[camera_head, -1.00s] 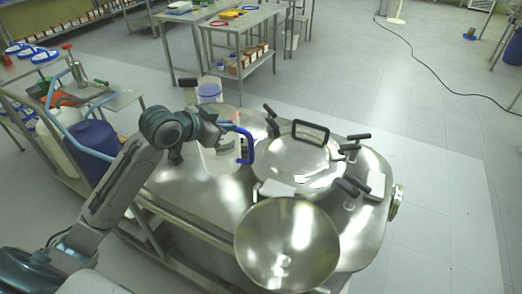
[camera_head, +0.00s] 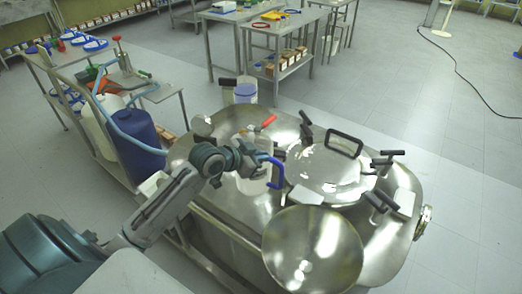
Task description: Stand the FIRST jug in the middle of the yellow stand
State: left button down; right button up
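The jug (camera_head: 253,184) is clear with a blue handle (camera_head: 277,171) on its right side, over the steel reactor top. My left gripper (camera_head: 243,157) is at the jug's upper left side and seems shut on it; the fingertips are hard to make out. The jug looks upright. A small yellow item (camera_head: 271,15), possibly the yellow stand, is on the far table. A second whitish jug-like vessel (camera_head: 243,93) shows behind the reactor. My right gripper is not in view.
The steel reactor (camera_head: 385,250) has a round lid (camera_head: 326,172) with black handles, an open steel bowl (camera_head: 312,250) in front and a red-handled valve (camera_head: 268,122). A cart with a dark blue drum (camera_head: 137,140) stands at left.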

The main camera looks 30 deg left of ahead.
pick_arm(q)
jog(key=c, duration=2)
grip_release()
jog(key=shift+c, duration=0.2)
jog(key=o, duration=0.4)
jog(key=shift+o, duration=0.2)
